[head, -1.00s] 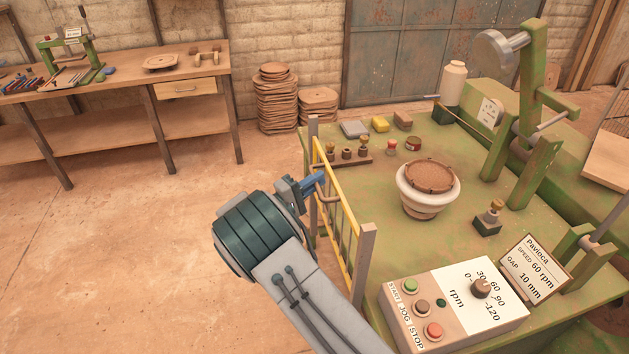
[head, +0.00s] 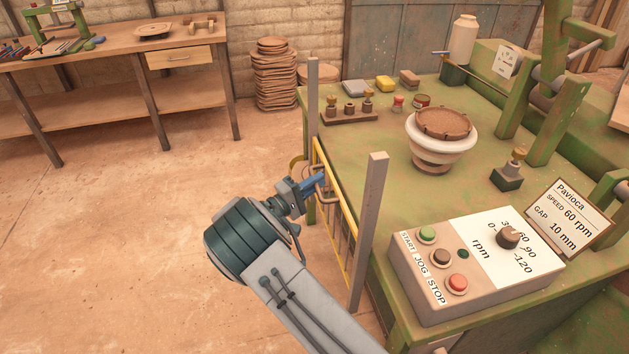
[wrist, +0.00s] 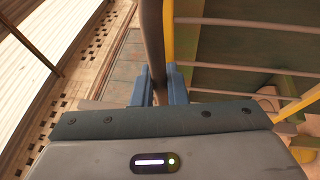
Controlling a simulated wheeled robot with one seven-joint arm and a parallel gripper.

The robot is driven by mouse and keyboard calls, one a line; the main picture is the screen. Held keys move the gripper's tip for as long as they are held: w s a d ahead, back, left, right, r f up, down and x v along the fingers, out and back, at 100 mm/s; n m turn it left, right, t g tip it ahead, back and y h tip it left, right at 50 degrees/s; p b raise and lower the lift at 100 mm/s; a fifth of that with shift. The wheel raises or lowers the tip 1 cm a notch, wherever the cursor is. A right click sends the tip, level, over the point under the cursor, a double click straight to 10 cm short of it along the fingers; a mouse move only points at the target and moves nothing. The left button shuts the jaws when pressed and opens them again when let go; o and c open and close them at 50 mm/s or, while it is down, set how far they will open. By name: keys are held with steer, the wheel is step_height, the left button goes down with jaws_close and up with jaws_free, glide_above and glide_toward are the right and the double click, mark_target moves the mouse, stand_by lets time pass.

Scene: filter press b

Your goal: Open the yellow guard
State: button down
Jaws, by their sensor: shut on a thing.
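The yellow guard (head: 318,150) is a barred frame at the left edge of the green press table, between two upright grey posts. Its top rail sits well below the post tops. My gripper (head: 319,182) is at the guard's outer side, with its blue fingers shut on the guard's handle. In the wrist view, the brown-grey handle bar (wrist: 152,40) passes between the fingertips (wrist: 159,88). The yellow rail (wrist: 168,30) runs close beside it, with grey cross bars to the right. The guard's lower part is partly hidden by my arm.
The near grey post (head: 371,220) stands close to my arm. A control box (head: 405,275) is at the table's front. A white bowl (head: 440,150) and small items rest on the green table (head: 385,165). The floor (head: 120,240) at left is clear.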

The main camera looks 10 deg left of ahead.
steer(key=shift+f, duration=0.2)
steer(key=c, duration=1.5)
jaws_free()
steer(key=shift+o, duration=0.2)
steer(key=v, duration=1.3)
steer(key=shift+s+a+b, duration=0.25)
steer(key=shift+s+b, duration=0.05)
steer(key=shift+b, duration=0.15)
steer(key=shift+f, duration=0.1)
